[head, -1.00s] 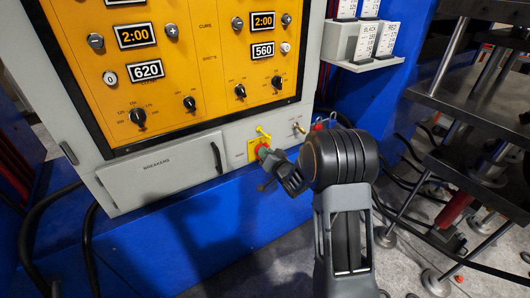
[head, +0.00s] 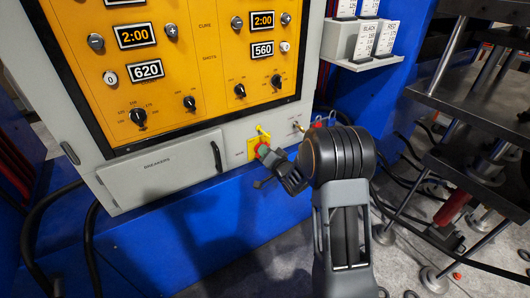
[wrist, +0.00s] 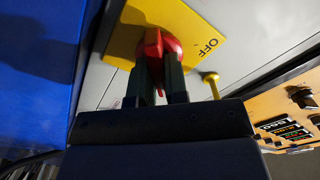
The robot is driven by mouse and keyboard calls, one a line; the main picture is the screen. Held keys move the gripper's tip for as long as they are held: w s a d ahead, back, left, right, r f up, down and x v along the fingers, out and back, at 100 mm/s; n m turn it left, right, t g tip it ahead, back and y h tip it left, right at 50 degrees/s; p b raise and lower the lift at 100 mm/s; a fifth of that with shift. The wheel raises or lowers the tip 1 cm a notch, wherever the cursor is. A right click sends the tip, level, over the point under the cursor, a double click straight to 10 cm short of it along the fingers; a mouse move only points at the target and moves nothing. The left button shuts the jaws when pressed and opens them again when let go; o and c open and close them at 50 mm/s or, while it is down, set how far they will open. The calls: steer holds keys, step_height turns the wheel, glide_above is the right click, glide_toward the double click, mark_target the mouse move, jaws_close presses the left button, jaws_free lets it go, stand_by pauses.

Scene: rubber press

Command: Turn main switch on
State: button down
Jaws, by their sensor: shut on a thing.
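The main switch is a red rotary knob (wrist: 154,46) on a yellow plate (wrist: 192,30) in the wrist view, with the word OFF on the plate. In the head view the yellow plate (head: 251,150) sits low on the grey cabinet, right of the breaker door. My gripper (head: 265,153) reaches the knob from the lower right. In the wrist view both fingers of my gripper (wrist: 157,72) are shut on the red knob, one on each side. The fingers hide part of the knob, and its exact pointing direction is hard to tell.
A yellow lever (wrist: 211,84) stands close beside the plate. The breaker door (head: 160,170) with a black handle is to the left. The orange control panel (head: 190,70) is above. A blue base (head: 150,235) lies below, and a press with metal plates (head: 480,110) is at right.

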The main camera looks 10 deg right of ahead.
steer(key=c, duration=1.1)
jaws_free()
steer(key=shift+c, duration=0.2)
steer(key=p+v, duration=0.2)
steer(key=v, duration=1.2)
steer(key=shift+r, duration=0.1)
step_height(320, 180, up, 20)
steer(key=s+n+g+h+p, duration=0.3)
steer(key=g+h+p, duration=0.35)
steer(key=p, duration=0.95)
steer(key=s+a+r+n+g+p, duration=0.1)
steer(key=s+a+r+g+p, duration=0.1)
steer(key=s+r+p, duration=0.3)
steer(key=s+a+r+n+g+p, duration=0.1)
steer(key=s+a+r+g+p, duration=0.2)
steer(key=s+r+g+p, duration=0.2)
steer(key=s+r+y, duration=0.1)
steer(key=s+r, duration=0.2)
steer(key=s, duration=0.2)
steer(key=shift+r+n, duration=0.35)
steer(key=shift+n, duration=0.05)
